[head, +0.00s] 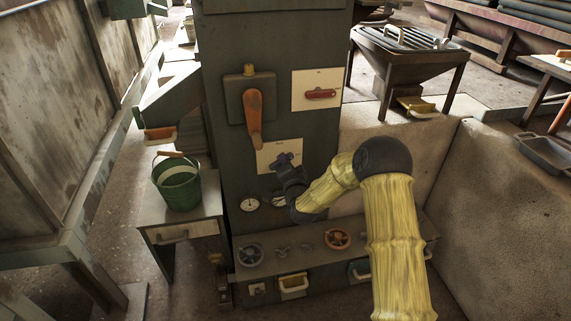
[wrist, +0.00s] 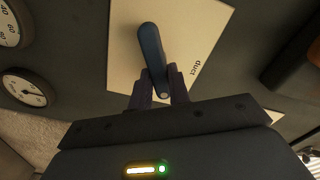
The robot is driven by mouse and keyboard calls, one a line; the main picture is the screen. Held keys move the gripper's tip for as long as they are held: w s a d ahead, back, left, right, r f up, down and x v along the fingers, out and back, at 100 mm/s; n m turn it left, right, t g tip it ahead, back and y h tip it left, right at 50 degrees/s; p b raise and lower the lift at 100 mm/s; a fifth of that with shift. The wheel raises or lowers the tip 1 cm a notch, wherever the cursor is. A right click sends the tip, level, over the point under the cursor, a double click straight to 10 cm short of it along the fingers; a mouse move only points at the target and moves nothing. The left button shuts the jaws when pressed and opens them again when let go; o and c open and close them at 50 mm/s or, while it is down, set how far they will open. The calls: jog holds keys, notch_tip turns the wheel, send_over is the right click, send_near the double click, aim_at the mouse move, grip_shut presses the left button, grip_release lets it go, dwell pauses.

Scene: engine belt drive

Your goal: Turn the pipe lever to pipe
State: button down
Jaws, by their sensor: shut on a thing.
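A blue lever (wrist: 152,50) is mounted on a pale plate (wrist: 190,28) that bears the word "duct". In the head view, the plate (head: 268,163) is on the front of the dark cabinet, and the small lever (head: 285,158) lies slanted across it. My gripper (wrist: 158,90) is shut on the free end of the blue lever, one finger on each side. In the head view, my gripper (head: 287,170) reaches the plate from the lower right and hides part of it. No "pipe" marking is readable in either view.
A large orange lever (head: 255,118) hangs above the plate, and a red lever (head: 320,94) is at its upper right. Gauges (head: 250,204) are below. Handwheels (head: 337,239) stand on a ledge lower down. A green bucket (head: 178,185) is at left.

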jog(key=m, duration=0.5)
jog(key=shift+w+d+f+m, duration=0.15)
jog(key=shift+d+m, duration=0.05)
jog(key=shift+m, duration=0.2)
jog(key=c, duration=1.3)
grip_release()
jog(key=shift+f, duration=0.1)
jog(key=shift+a, duration=0.1)
jog(key=p+v, duration=0.2)
jog(key=v, duration=1.5)
jog(key=shift+s+p, duration=0.25)
jog(key=shift+p, duration=0.15)
